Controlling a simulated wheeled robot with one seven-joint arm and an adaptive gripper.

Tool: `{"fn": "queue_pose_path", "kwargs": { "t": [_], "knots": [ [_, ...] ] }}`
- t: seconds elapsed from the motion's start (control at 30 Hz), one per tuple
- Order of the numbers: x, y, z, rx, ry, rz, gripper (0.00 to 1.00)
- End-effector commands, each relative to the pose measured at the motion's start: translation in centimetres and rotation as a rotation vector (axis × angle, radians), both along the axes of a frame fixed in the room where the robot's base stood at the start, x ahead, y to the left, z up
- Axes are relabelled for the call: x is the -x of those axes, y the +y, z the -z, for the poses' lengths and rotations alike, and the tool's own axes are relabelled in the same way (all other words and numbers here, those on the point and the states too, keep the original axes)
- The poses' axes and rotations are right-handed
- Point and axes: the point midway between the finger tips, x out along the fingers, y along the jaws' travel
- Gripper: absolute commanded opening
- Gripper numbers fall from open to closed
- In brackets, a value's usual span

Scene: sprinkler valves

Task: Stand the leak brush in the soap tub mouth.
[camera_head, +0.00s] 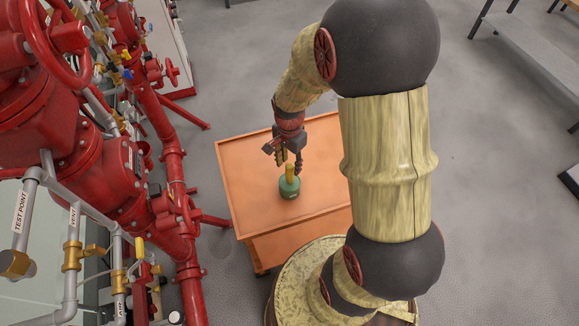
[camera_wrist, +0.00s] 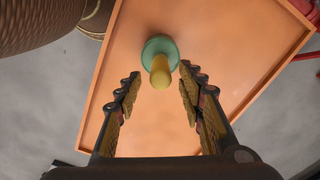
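The soap tub (camera_head: 289,188) is a small round green tub on the orange cart top. The leak brush (camera_head: 289,172) shows as a yellow handle standing up from the tub's mouth, roughly upright. In the wrist view, the green tub (camera_wrist: 153,46) lies beyond my fingertips, with the yellow brush (camera_wrist: 160,74) pointing toward the camera. My gripper (camera_head: 283,157) is just above and behind them. In the wrist view, my gripper (camera_wrist: 160,90) is open, with a finger on either side of the brush and gaps between. The brush's lower end is hidden inside the tub.
The orange cart top (camera_head: 249,172) has a raised rim and is otherwise bare. Red valves and pipes (camera_head: 122,165) stand close on the left. A grey bench (camera_head: 530,50) is at the far right. Open grey floor surrounds the cart's far side.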

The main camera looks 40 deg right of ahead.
Motion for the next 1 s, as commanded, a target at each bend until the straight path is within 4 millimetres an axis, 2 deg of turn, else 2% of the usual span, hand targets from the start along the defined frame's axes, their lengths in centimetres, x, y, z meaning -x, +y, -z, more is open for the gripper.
{"fn": "queue_pose_path", "kwargs": {
  "t": [0.03,0.1,0.3,0.57,0.63,0.77,0.9,1.0],
  "knots": [
    [-0.2,0.0,-1.4,0.002,-0.007,0.000,0.39],
    [-0.1,0.0,-2.9,0.002,-0.006,0.000,0.39],
    [-0.1,0.0,-6.5,0.001,-0.004,0.000,0.39],
    [0.0,0.2,-9.0,0.002,-0.007,-0.013,0.39],
    [0.0,0.6,-10.2,0.008,-0.024,-0.056,0.39],
    [0.7,2.7,-14.5,0.036,-0.096,-0.246,0.39],
    [3.1,5.8,-20.3,0.094,-0.198,-0.553,0.39],
    [5.3,7.9,-23.6,0.148,-0.268,-0.773,0.39]
  ]
}}
